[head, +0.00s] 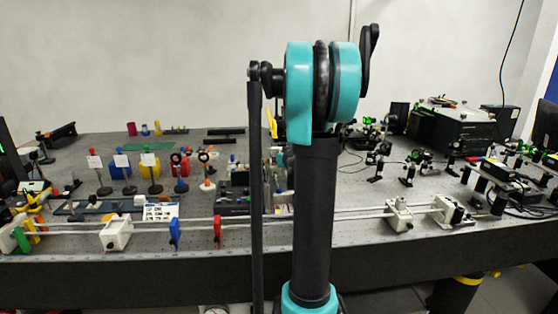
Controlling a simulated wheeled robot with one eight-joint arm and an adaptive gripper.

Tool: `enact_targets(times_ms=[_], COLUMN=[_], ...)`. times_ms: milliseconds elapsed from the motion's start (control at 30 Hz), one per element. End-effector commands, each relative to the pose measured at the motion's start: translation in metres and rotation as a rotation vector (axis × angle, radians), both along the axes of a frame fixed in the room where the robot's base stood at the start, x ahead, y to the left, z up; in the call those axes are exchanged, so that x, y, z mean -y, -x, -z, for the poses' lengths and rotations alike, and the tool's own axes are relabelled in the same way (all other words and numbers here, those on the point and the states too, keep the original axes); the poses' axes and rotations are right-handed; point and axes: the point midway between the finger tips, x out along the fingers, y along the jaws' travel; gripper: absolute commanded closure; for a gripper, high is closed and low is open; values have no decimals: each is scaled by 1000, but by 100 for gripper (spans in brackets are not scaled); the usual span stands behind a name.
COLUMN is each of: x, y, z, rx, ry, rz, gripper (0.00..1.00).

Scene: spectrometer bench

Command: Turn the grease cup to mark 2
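I cannot make out a grease cup or a mark 2 in the head view. My own arm, with black links and teal joints, rises through the middle of the picture and hides part of the bench behind it. My gripper does not show, so I cannot tell whether it is open or shut. A round white dial (215,310) shows partly at the bottom edge, below the bench front; its markings are too small to read.
A long grey optical bench (370,195) spans the view. Several optic mounts stand behind. A black box (452,122) is at the back right. A dark bin (455,295) stands below right.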

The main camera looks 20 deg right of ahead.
Motion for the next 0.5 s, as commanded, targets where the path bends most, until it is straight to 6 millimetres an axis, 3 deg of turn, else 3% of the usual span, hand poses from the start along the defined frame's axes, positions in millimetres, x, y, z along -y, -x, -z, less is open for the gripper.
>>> enact_targets(times_ms=[67, 100, 233, 500], x=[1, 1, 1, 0], y=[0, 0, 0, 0], z=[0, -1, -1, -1], rx=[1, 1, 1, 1], ry=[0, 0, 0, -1], rz=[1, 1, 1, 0], gripper=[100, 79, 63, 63])
